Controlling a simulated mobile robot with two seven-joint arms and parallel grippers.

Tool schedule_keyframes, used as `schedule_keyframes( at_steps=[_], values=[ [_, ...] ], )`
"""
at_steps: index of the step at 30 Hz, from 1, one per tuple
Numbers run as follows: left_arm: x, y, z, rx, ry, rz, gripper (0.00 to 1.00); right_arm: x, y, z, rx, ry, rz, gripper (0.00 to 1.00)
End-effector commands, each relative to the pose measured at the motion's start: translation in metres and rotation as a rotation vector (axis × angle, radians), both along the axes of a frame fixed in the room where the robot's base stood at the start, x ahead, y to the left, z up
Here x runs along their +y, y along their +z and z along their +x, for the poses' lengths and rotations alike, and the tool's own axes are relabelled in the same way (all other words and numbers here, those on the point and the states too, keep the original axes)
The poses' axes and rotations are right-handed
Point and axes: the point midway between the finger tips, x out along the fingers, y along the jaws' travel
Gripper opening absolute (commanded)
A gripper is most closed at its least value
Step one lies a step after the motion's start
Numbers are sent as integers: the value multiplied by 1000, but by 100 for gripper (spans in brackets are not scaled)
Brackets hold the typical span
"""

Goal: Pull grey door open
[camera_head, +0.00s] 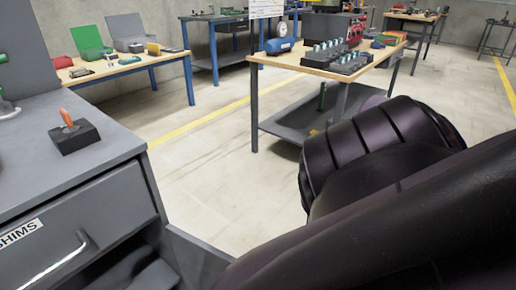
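A grey cabinet (95,205) stands at the left, with a drawer labelled SHIMS and a silver bar handle (58,262). Below the drawer is a dark opening. A grey door panel (198,262) juts out from the cabinet's right front edge, so it stands at least partly open. Its lower part is cut off by the frame and by my dark arm (390,215), which fills the lower right. Neither gripper is in view, so contact with the door cannot be seen.
A black block with an orange lever (74,132) sits on the cabinet top. Beyond are a wooden bench with blue legs (120,70) and a middle workbench (310,62) holding dark trays and a blue cylinder (281,45). The concrete floor (205,175) between is clear.

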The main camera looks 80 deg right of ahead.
Motion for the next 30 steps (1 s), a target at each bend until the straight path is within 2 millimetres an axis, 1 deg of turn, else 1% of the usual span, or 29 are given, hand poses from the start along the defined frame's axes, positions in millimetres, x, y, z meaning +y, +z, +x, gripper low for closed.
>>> schedule_keyframes(
  at_steps=[15,16,20,21,30],
  values=[
    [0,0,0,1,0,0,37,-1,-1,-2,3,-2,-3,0],
    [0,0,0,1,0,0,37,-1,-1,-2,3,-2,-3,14],
    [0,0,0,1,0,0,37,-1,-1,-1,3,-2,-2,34],
    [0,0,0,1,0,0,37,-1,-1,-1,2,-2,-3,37],
    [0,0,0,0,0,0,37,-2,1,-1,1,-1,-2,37]
  ],
)
